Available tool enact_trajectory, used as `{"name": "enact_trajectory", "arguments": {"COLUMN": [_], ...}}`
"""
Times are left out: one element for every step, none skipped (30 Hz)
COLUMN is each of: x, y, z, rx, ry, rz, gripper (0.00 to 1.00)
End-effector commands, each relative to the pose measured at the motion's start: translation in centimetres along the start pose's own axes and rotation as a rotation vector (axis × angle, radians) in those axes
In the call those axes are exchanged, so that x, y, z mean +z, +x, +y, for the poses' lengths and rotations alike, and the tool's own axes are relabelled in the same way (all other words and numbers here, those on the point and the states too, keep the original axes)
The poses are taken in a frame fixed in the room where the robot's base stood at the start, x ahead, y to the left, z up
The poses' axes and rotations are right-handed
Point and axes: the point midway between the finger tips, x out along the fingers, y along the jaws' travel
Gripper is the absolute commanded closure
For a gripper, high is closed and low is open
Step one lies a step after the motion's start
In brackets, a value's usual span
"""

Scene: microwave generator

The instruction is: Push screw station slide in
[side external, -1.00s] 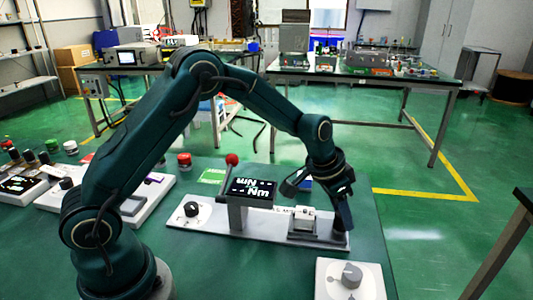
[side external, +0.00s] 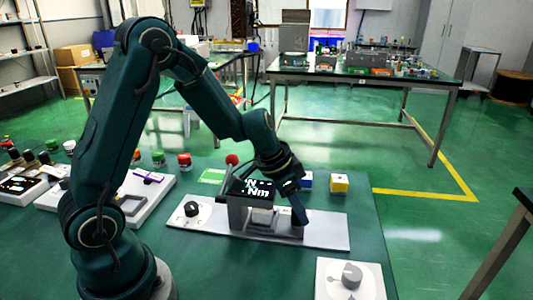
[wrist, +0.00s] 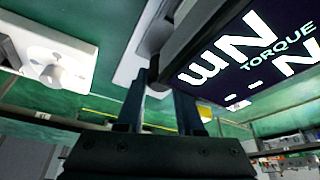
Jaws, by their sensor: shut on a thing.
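The screw station (side external: 190,222) is a long pale base with a dark knob at its left end and an upright dark display (side external: 249,190) reading Nm. The slide (side external: 268,226) sits on the base, largely under and just right of the display, partly hidden by my gripper. My gripper (side external: 299,215) points down at the slide's right end, shut on the slide handle, which is mostly hidden. In the wrist view my fingers (wrist: 161,105) stand close beside the display, which reads TORQUE.
A blue cube (side external: 307,181) and a yellow cube (side external: 339,183) stand behind the station. A white box with a grey knob (side external: 350,276) lies at front right. The right part of the base is bare.

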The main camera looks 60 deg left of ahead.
Motion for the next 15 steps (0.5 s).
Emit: {"name": "enact_trajectory", "arguments": {"x": [0.14, 0.16, 0.17, 0.19, 0.20, 0.22, 0.23, 0.24, 0.26, 0.28, 0.28, 0.27, 0.26, 0.25, 0.24], "y": [-0.09, -0.08, -0.07, -0.06, -0.06, -0.05, -0.04, -0.04, -0.03, -0.02, -0.01, -0.01, 0.00, 0.00, 0.01], "z": [-0.30, -0.32, -0.34, -0.35, -0.36, -0.38, -0.40, -0.41, -0.41, -0.41, -0.39, -0.37, -0.34, -0.33, -0.30], "rx": [-0.007, -0.007, -0.008, -0.008, -0.008, -0.009, -0.009, -0.009, -0.009, -0.009, -0.009, -0.008, -0.007, -0.007, -0.006], "ry": [-0.004, -0.004, -0.004, -0.005, -0.005, -0.005, -0.005, -0.006, -0.005, -0.006, -0.005, -0.005, -0.005, -0.004, -0.004], "rz": [0.000, 0.000, 0.000, -0.001, -0.001, -0.001, -0.002, -0.002, -0.002, -0.003, -0.003, -0.003, -0.003, -0.003, -0.003], "gripper": [1.00, 1.00, 1.00, 1.00, 1.00, 1.00, 1.00, 1.00, 0.52, 0.41, 0.33, 0.33, 0.33, 0.33, 0.33]}}
